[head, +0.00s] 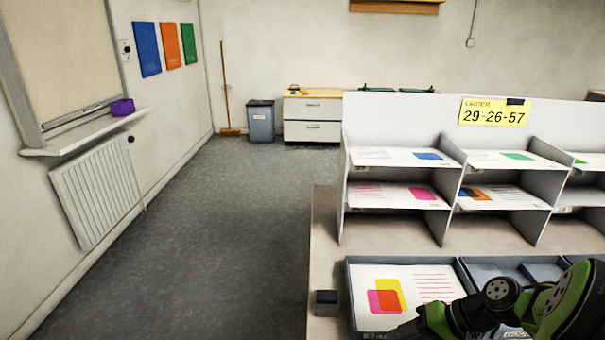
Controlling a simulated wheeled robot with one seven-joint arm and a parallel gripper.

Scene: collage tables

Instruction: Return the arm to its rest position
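My arm (497,296), with black and green links, shows at the bottom right. It is bent and reaches in from the right edge, in front of the trays on the near table. Its dark far part runs down past the bottom edge over the lower part of the left tray (352,290). No gripper fingers can be made out, so I cannot tell whether anything is held.
The left tray holds a sheet with yellow and pink squares. A small dark block (325,303) sits left of it on the table (323,235). Behind stands a grey shelf unit (394,115) with printed sheets and a yellow order card (494,112). Open floor (215,230) lies left.

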